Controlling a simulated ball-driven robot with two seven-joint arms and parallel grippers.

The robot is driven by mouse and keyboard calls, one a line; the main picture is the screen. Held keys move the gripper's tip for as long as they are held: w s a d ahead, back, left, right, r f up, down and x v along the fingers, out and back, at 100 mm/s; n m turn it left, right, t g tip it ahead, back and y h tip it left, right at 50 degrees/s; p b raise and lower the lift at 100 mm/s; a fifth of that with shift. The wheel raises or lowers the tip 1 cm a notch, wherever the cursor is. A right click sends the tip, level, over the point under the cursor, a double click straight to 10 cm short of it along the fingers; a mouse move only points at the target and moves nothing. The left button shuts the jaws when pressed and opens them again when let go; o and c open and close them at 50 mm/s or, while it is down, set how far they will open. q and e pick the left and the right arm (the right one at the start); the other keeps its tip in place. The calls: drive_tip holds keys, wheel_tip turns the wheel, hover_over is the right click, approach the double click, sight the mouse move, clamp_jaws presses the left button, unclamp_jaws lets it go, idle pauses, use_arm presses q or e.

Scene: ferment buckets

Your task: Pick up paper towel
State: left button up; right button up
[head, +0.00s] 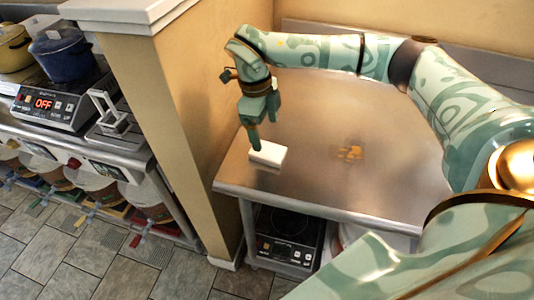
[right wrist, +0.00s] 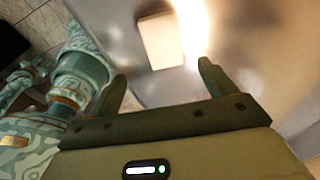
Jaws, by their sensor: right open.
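The paper towel looks like a small white folded block (head: 268,154) lying flat on the metal table near its left front edge. In the right wrist view the white block (right wrist: 161,40) shows beyond the fingers, between their lines and apart from them. My right gripper (head: 261,132) points down just above and behind the block, with its fingers apart and nothing between them. Its two fingers (right wrist: 160,74) also show spread in the right wrist view. My left gripper is not in view.
The metal table (head: 310,110) is mostly bare. A tan wall (head: 190,100) stands close on the left. Beyond it are a blue pot (head: 64,55) and a burner reading OFF (head: 62,103).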

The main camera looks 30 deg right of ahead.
sight(268, 150)
drive_tip(key=shift+w+f, duration=0.2)
drive_tip(key=shift+f, duration=0.4)
drive_tip(key=shift+w+f, duration=0.15)
drive_tip(key=shift+f, duration=0.45)
drive_tip(key=shift+s+d+f+b, duration=0.15)
drive_tip(key=shift+f+b, duration=0.1)
drive_tip(key=shift+f, duration=0.25)
drive_tip(key=shift+s+d+f+b, duration=0.1)
drive_tip(key=shift+f+b, duration=0.1)
drive_tip(key=shift+f, duration=0.3)
wheel_tip(268, 150, down, 3)
drive_tip(key=shift+d+b, duration=0.15)
drive_tip(key=shift+b, duration=0.35)
drive_tip(key=shift+f, duration=0.5)
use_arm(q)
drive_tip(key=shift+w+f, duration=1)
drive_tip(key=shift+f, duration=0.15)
use_arm(e)
drive_tip(key=shift+r, duration=0.1)
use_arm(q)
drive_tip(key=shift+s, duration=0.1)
use_arm(e)
drive_tip(key=c, duration=1)
